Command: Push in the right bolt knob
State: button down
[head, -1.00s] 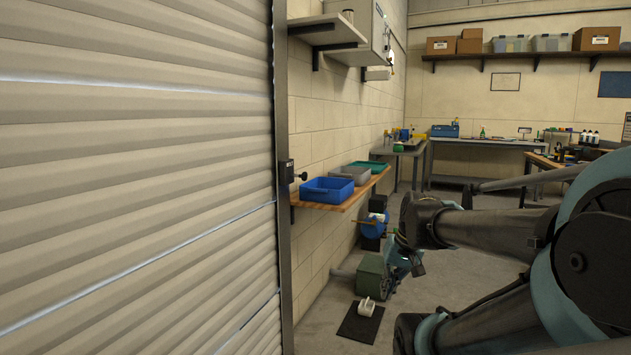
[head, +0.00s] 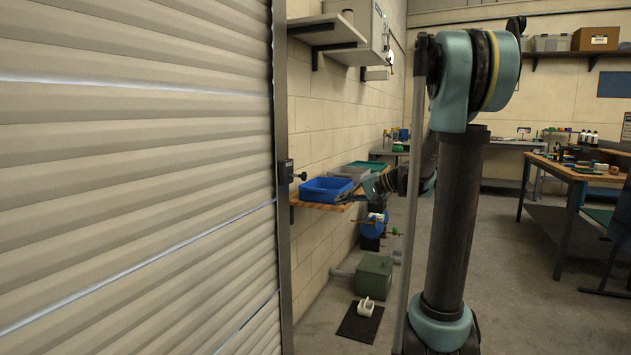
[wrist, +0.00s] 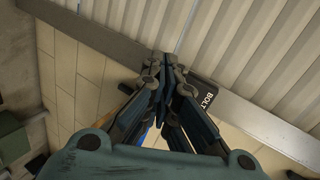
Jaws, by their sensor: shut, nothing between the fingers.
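The bolt is a small black box (head: 287,172) on the grey upright at the roller door's right edge, with a round black knob (head: 302,176) sticking out to its right. In the wrist view a black box marked BOLT (wrist: 206,95) lies just right of my fingertips, partly covered by them; I cannot make out its knob there. My gripper (wrist: 160,75) is shut and empty. In the head view my gripper (head: 368,187) is over the wall shelf by the trays, right of the knob and apart from it.
A wooden wall shelf (head: 312,205) holds a blue tray (head: 326,190), a grey tray and a green tray close to my gripper. The roller door (head: 140,180) fills the left. A green machine (head: 374,275) stands on the floor below. A workbench is at the right.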

jog(key=w+d+r+t+y, duration=0.1)
jog(key=w+y, duration=0.1)
jog(key=w, duration=0.5)
jog(key=w+r+m+t+y, duration=0.1)
jog(key=w+r+y, duration=0.1)
jog(key=w, duration=0.5)
jog(key=shift+w+d+r+y, duration=0.25)
jog(key=shift+d+y, duration=0.15)
send_near(303, 176)
jog(key=w+a, duration=0.5)
jog(key=shift+d+f, duration=0.15)
jog(key=shift+f, duration=0.05)
jog(key=shift+w, duration=0.1)
